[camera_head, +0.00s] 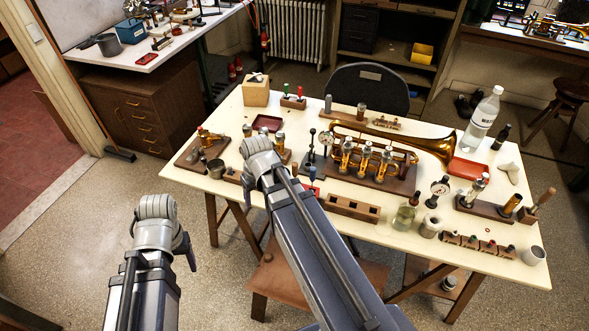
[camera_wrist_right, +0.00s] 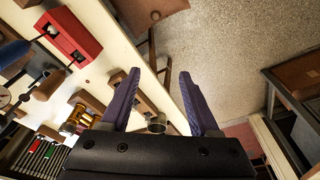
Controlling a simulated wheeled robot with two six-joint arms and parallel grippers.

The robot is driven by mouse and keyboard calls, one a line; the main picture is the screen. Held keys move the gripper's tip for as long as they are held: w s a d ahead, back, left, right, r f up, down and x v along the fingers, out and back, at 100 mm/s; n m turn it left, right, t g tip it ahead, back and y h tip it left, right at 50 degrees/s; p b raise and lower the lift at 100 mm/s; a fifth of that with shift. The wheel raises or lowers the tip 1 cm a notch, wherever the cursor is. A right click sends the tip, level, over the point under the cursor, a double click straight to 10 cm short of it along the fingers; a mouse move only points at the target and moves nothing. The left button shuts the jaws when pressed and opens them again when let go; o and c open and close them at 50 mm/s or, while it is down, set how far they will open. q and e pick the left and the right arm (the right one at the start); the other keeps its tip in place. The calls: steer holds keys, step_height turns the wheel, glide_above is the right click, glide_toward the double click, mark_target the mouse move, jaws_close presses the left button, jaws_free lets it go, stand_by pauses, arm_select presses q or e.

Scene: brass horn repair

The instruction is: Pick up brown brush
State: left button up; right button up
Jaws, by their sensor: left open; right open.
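A brown-handled tool (camera_head: 541,201) that looks like the brush leans at the right end of the cream worktable (camera_head: 410,245); its bristles cannot be made out. My left gripper (camera_head: 188,250) is off the table's front left side, far from that tool, its fingers mostly hidden by the wrist.
A brass trumpet (camera_head: 385,150) lies across the middle. A large clear bottle (camera_head: 482,120) stands behind. A brown stool (camera_head: 300,285) is under the front edge.

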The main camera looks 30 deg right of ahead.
mark_target(293, 167)
steer(key=w+d+r+t, duration=0.1)
steer(key=d, duration=0.4)
steer(key=w+d+r+m+p, duration=0.1)
steer(key=d, duration=0.5)
steer(key=w+d+r+m+t, duration=0.1)
steer(key=w+d+r, duration=0.1)
steer(key=d, duration=0.3)
steer(key=shift+d+t+h+p, duration=0.3)
steer(key=shift+d+p, duration=0.05)
steer(key=shift+p, duration=0.05)
steer(key=b+x, duration=0.7)
steer(key=x, duration=0.1)
steer(key=shift+a, duration=0.35)
steer(key=shift+r, duration=0.1)
steer(key=shift+c, duration=0.4)
jaws_close()
